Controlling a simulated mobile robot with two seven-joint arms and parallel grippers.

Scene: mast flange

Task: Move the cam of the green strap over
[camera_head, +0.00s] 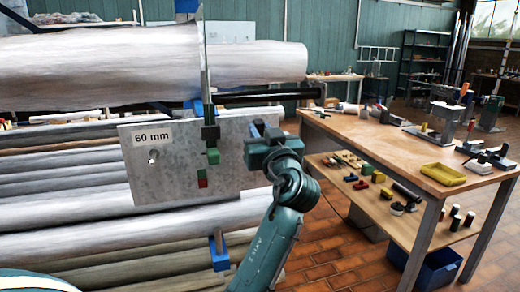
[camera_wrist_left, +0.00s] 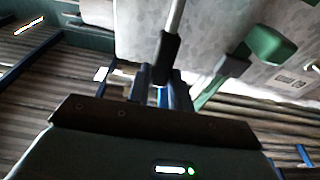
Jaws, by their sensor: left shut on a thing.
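The pale plate (camera_head: 180,170) marked "60 mm" stands upright against the pipes. A green block, apparently the strap's cam (camera_head: 212,155), sits on its face below a dark block. In the left wrist view the green cam (camera_wrist_left: 270,45) is at upper right, with a green band (camera_wrist_left: 208,94) running down-left from it. My left gripper (camera_head: 256,132) is at the plate's right part, right of the cam and apart from it. In the left wrist view its fingers (camera_wrist_left: 163,88) are shut on the dark grip (camera_wrist_left: 167,55) of a pale rod. The exact contact is hard to see. My right gripper is out of view.
Large wrapped pipes (camera_head: 100,65) lie above and below the plate. A black bar (camera_head: 265,97) sticks out above my gripper. Brick floor is open between.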

